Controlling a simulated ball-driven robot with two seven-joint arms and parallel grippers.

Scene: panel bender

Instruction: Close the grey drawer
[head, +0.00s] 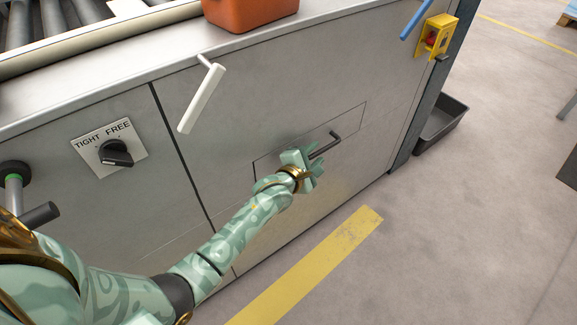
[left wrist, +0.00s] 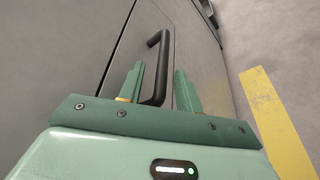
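The grey drawer (head: 345,125) is set low in the machine's metal front. Its front looks level, or nearly level, with the panel around it. I cannot tell whether a small gap remains. Its dark bar handle (head: 328,146) also shows in the left wrist view (left wrist: 157,65). My left gripper (head: 312,164) is at the drawer, by the near end of the handle, and covers the drawer's lower left part. In the left wrist view the two fingers (left wrist: 160,90) are apart, with the lower handle end between them. Contact is not clear. My right gripper is not in view.
A white lever (head: 202,98) and a TIGHT/FREE knob (head: 116,153) are on the front, left of the drawer. An orange bin (head: 248,12) stands on top. A yellow switch box (head: 437,37) and dark floor tray (head: 441,123) are at right. The floor before the drawer is clear.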

